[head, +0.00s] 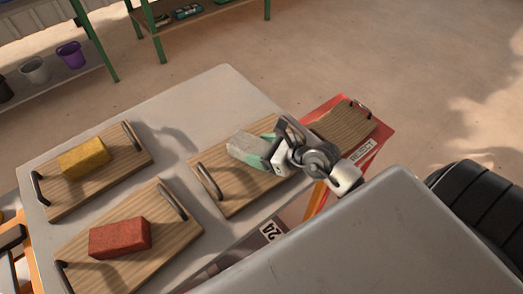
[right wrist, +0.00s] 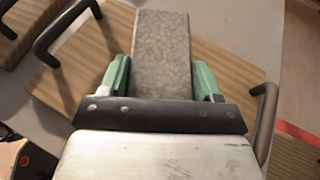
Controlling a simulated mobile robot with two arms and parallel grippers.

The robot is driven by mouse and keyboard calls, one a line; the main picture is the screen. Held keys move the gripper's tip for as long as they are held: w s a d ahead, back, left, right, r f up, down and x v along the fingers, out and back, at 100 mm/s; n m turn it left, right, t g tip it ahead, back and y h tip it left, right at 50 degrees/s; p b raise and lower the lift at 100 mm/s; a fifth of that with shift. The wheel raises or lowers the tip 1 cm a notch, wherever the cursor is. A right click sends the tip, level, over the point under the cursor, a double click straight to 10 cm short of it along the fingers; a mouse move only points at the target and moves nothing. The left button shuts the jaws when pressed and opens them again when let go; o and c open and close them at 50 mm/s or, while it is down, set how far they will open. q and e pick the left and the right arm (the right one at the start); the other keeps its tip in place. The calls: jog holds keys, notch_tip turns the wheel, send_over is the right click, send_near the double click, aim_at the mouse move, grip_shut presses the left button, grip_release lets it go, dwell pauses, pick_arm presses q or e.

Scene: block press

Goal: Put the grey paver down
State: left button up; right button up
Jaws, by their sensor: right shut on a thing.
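The grey paver (head: 247,148) is a speckled grey block over the right-hand wooden board (head: 225,202) on the grey table. It also shows in the right wrist view (right wrist: 162,55), between the green fingers. My right gripper (head: 268,150) is shut on the paver's near end. I cannot tell whether the paver touches the board or is held just above it. The board has dark handles at both ends, and the gripper and arm hide part of its right side. My left gripper is not in view.
A yellow block (head: 84,158) and a red brick (head: 120,238) lie on two other handled boards. Another board (head: 343,122) lies on a red surface marked "REJECT" (head: 363,151). Bare table (head: 215,95) is free behind the boards. Green-framed shelves stand at the back.

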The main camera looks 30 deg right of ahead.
jog(key=shift+f, duration=0.2)
jog(key=shift+f, duration=0.1)
jog(key=o, duration=1.5)
jog(key=shift+f, duration=0.1)
jog(key=b+v, duration=0.1)
jog(key=v, duration=1.1)
jog(key=shift+s, duration=0.2)
